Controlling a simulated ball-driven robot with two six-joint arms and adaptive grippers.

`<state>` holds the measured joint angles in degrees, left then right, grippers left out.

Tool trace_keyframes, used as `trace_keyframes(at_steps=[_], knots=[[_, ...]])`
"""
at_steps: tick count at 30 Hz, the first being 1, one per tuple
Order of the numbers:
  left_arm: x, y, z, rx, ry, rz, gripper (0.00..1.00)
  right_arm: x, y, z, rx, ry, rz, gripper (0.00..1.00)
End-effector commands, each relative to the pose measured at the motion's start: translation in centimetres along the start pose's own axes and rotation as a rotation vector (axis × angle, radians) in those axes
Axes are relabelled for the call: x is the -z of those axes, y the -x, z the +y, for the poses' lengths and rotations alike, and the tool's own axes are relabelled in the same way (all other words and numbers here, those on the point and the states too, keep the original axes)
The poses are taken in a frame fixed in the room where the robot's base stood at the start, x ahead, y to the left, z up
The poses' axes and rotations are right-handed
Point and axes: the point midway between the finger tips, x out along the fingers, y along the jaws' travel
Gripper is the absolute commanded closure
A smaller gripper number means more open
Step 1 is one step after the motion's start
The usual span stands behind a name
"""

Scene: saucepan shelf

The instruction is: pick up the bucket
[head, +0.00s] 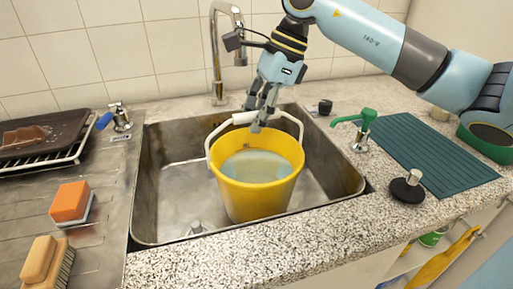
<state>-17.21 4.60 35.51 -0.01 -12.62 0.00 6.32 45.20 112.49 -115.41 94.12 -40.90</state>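The yellow bucket (257,190) stands upright in the sink, with pale, cloudy liquid (256,166) inside. Its white bail handle (243,118) is raised above the rim. My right gripper (255,116) reaches down from above and is shut on the handle near its middle. The fingers partly hide the handle there. The bucket's base appears low in the basin; I cannot tell whether it touches the bottom. My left gripper is not in view.
The metal sink (170,185) surrounds the bucket. A chrome tap (217,70) rises behind it. A green-topped tap (364,125), black plug (407,187) and green mat (425,150) are right. An orange sponge (70,201), brush (47,263) and dish rack (45,160) are left.

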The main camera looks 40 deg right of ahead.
Motion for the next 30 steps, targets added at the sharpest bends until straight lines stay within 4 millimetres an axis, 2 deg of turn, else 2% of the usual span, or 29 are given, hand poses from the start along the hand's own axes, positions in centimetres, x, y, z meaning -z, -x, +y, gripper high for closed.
trace_keyframes(at_steps=[2, 20, 30], knots=[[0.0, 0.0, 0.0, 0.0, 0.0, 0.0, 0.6, 0.0, 0.0, 0.0, -0.001, 0.0, 0.0, 1.0], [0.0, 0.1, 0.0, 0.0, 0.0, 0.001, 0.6, -0.2, 0.1, 0.0, 0.003, 0.004, -0.004, 1.0], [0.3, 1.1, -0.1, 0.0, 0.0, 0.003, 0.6, -0.4, 0.7, 0.0, 0.002, 0.004, -0.005, 1.0]])
